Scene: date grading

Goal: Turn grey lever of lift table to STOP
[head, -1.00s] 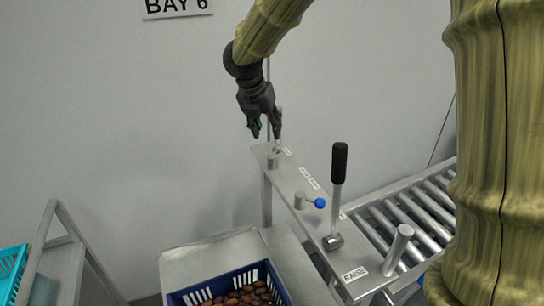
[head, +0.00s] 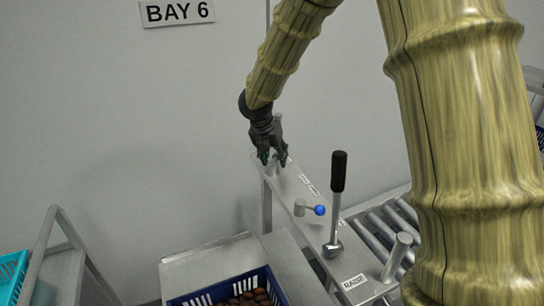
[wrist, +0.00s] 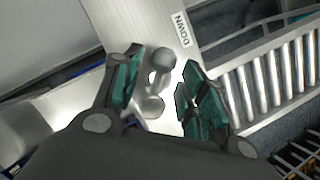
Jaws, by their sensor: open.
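A small grey lever (wrist: 161,60) with a round knob and a round pivot stands on the lift table's metal control plate (head: 290,191). In the wrist view it lies between my gripper's (wrist: 160,82) two green-padded fingers, beside a label reading DOWN (wrist: 181,29). My gripper (head: 272,158) is open and points down over the far end of the plate. In the head view it mostly hides the grey lever. I cannot tell whether the fingers touch it. No STOP mark is readable; the small white labels (head: 308,183) along the plate are too small to read.
A blue-knobbed lever (head: 319,210) and a tall black-handled lever (head: 338,172) stand nearer on the plate, by a RAISE label (head: 353,282). A roller conveyor (head: 372,235) runs to the right. A blue crate (head: 262,275) of dates sits in front.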

